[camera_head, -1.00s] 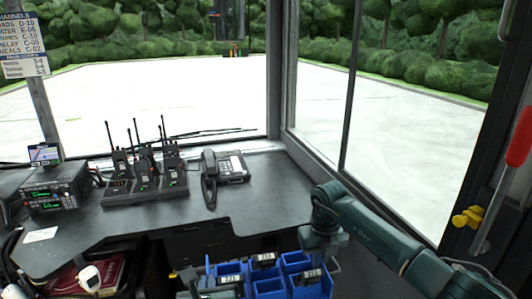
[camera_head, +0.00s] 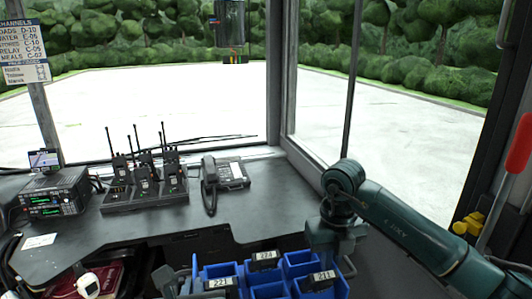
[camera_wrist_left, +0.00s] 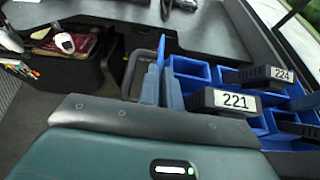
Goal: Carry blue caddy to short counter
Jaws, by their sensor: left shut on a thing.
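The blue caddy (camera_head: 298,262) is at the bottom middle of the head view, cut off by the lower edge. It has several compartments, with dark radios labelled 221, 224 and 211 in them. In the left wrist view the caddy (camera_wrist_left: 190,68) fills the right side. My left gripper (camera_wrist_left: 160,85) is shut on the caddy's upright left wall; in the head view it (camera_head: 187,280) is at the caddy's left end. My right gripper (camera_head: 335,245) points down at the caddy's right back side; its fingertips are hidden. The dark counter (camera_head: 265,205) lies beyond the caddy.
On the counter stand a radio set (camera_head: 55,195), a charger rack with several handhelds (camera_head: 145,185) and a desk phone (camera_head: 225,182). Counter right of the phone is bare. A bin with a red book (camera_head: 95,285) is at lower left. Windows and a post rise behind.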

